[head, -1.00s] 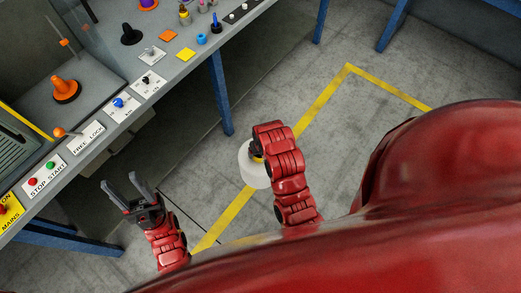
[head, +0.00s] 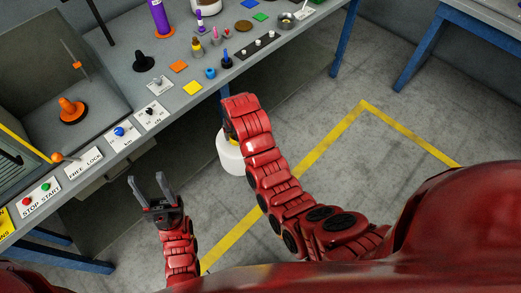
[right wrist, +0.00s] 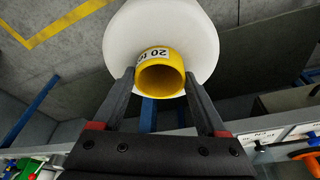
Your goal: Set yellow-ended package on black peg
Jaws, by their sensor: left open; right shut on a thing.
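The yellow-ended package is a white bobbin (head: 231,157) with a yellow tube end, partly hidden behind my right arm in the head view. In the right wrist view the white body (right wrist: 190,30) and hollow yellow end (right wrist: 161,77) show between the two fingers of my right gripper (right wrist: 160,85), which is shut on the yellow end. The package hangs off the table, beside its front edge. The black peg (head: 144,62) stands empty on its dark round base on the table. My left gripper (head: 152,190) is open and empty, in front of the table.
An orange peg (head: 72,108) stands in a recess at left. A purple bobbin (head: 160,18) stands on an orange base behind the black peg. Coloured squares, small bobbins and a metal bowl (head: 286,20) lie to the right. Switches and buttons line the front edge.

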